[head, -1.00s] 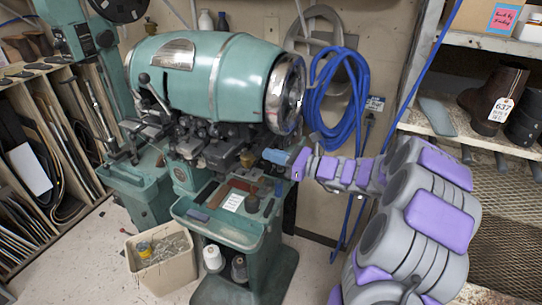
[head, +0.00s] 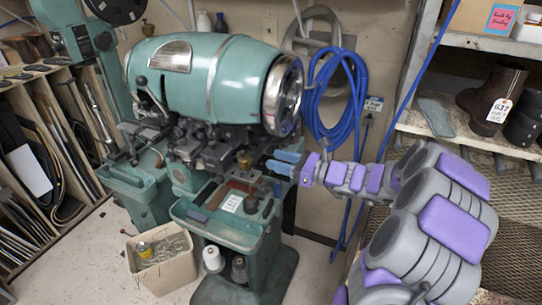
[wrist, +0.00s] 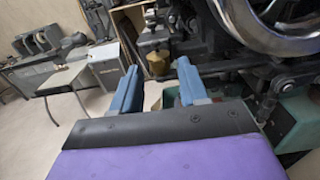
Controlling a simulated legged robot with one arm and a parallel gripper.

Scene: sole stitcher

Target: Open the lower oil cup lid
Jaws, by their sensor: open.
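A small brass cup-like fitting (head: 245,160), likely the oil cup, sits low on the front of the green stitching machine (head: 195,75). In the wrist view a brass cup (wrist: 157,63) shows just beyond and between my fingertips; its lid is too small to make out. My gripper (head: 279,161) is at the machine's right side, to the right of the brass fitting and apart from it. Its two blue fingers are spread with nothing between them, as the wrist view also shows (wrist: 158,70).
A green tray (head: 215,226) with small items lies below the fitting. The large shiny metal ring (wrist: 275,25) and dark machine parts are close on the right in the wrist view. Blue hose (head: 335,100) hangs on the wall behind. A bin (head: 162,262) stands on the floor.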

